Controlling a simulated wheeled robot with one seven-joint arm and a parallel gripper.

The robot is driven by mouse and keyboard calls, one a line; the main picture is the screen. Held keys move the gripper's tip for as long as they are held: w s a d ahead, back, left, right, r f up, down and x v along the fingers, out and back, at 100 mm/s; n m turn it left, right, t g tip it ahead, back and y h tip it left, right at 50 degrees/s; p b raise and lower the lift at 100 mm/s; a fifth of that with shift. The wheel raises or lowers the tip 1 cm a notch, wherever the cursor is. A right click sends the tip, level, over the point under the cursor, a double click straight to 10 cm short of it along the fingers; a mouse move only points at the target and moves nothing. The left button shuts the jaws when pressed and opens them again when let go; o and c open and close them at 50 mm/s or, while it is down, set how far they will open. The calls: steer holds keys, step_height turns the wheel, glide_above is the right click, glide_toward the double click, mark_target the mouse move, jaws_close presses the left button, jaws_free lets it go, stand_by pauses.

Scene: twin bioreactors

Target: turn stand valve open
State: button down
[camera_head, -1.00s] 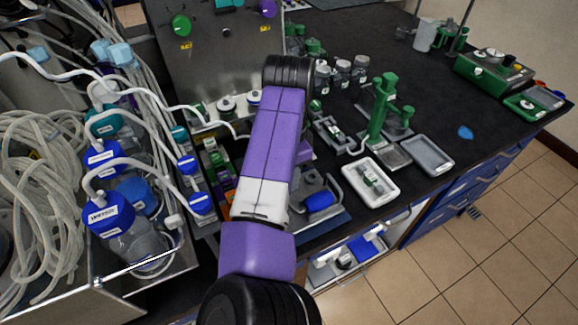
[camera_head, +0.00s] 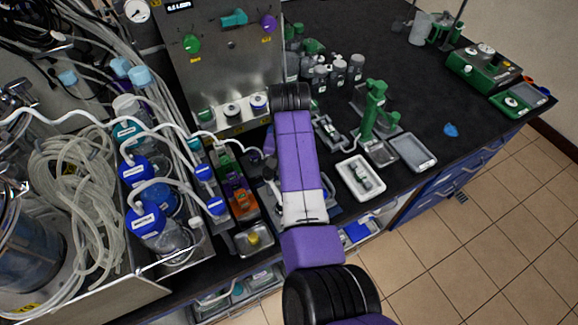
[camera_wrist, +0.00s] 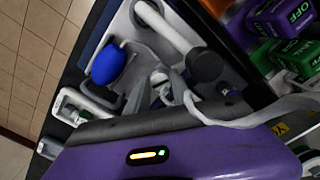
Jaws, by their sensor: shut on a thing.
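In the wrist view, a stand on a tray has a pale curved tube (camera_wrist: 165,28), a dark round end (camera_wrist: 205,65) and a blue bulb (camera_wrist: 110,65). The two grey pointed fingers of my gripper (camera_wrist: 160,92) reach in beside the tube. They are closed around a small pale part (camera_wrist: 160,80), which seems to be the stand valve; the fingers cover most of it. How far the valve is turned cannot be told. In the head view my purple arm hides the gripper and most of the stand.
Left of my arm are an orange-and-green box row (camera_head: 240,198), blue-capped bottles (camera_head: 147,222) and looped tubing. A metal panel (camera_head: 228,60) with knobs stands behind. Right are a white tray (camera_head: 345,172) and a green stand (camera_head: 375,110).

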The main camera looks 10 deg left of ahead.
steer(key=shift+r+n+p, duration=0.1)
steer(key=shift+n+p, duration=1.1)
steer(key=shift+n, duration=1)
steer(key=c, duration=1.1)
jaws_free()
